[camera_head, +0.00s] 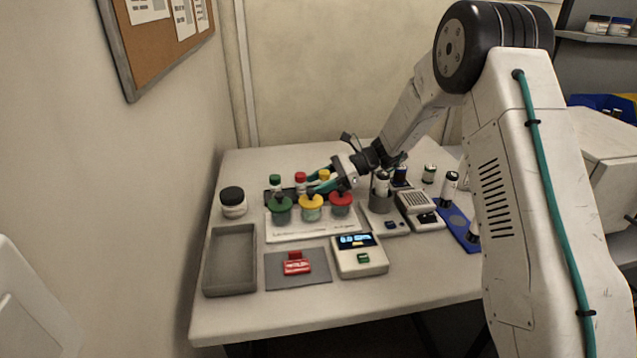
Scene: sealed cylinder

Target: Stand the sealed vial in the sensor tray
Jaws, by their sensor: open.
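My gripper (313,183) has teal fingers, is open, and points left above the yellow-lidded jar (311,207), near the yellow-capped vial (324,176). Vials with green (275,183) and red (300,181) caps stand in the same dark rack. A white, dark-topped vial (381,184) stands in a grey cup on a small device, right of my gripper. Another dark-topped vial (449,187) stands on the blue tray (458,226). I cannot tell which vial is the sealed one or which holder is the sensor tray. Nothing shows clearly between the fingers.
Green-lidded (281,210) and red-lidded (341,203) jars flank the yellow one. An empty grey bin (230,262), a grey mat with a red block (297,263) and a display device (359,257) line the front. A black-lidded jar (233,203) stands left.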

